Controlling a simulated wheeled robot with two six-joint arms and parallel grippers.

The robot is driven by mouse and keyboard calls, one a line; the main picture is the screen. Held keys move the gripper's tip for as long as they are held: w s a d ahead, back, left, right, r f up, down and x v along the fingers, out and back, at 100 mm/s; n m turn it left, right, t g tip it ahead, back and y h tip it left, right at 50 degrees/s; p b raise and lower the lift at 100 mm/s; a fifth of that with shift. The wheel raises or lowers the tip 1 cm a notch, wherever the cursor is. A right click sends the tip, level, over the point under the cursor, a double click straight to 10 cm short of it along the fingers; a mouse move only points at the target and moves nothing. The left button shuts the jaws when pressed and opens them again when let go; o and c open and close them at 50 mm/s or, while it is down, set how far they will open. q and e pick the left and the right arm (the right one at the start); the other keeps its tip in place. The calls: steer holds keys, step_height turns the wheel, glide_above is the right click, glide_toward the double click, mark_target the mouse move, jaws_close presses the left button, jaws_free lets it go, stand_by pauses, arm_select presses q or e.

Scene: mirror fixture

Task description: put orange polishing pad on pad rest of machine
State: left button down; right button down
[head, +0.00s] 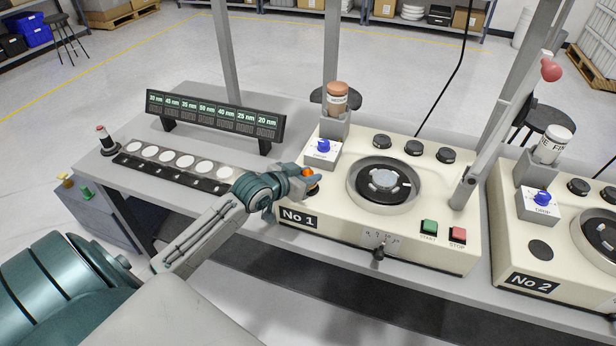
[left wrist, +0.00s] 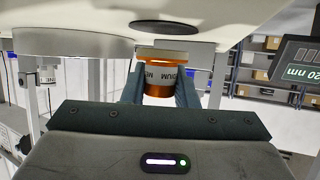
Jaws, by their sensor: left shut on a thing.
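The orange polishing pad (head: 308,172) is held at the tips of my left gripper (head: 304,180), over the left front corner of machine No 1 (head: 350,228). In the left wrist view the pad shows as a thin orange strip (left wrist: 165,55) between the two fingers of my left gripper (left wrist: 159,88). The pad rest is a flat black disc (left wrist: 160,27) on the machine top, seen upside down there; a gap seems to show between it and the pad. In the head view the gripper mostly hides the rest. My right gripper is out of view.
A blue-knobbed box (head: 322,152) and an orange-capped bottle (head: 337,98) stand just behind the gripper. The round polishing plate (head: 383,182) lies to the right. A rack with white pads (head: 180,163) lies left. Machine No 2 (head: 565,275) stands far right.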

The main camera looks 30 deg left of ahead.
arm_select(q)
steer(key=shift+f, duration=0.8)
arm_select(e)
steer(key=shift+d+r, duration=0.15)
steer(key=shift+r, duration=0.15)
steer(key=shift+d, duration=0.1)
arm_select(q)
steer(key=shift+f, duration=0.25)
steer(key=c, duration=1.1)
jaws_free()
steer(key=shift+c, duration=0.2)
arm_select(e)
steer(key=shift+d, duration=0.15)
arm_select(q)
steer(key=shift+r, duration=0.15)
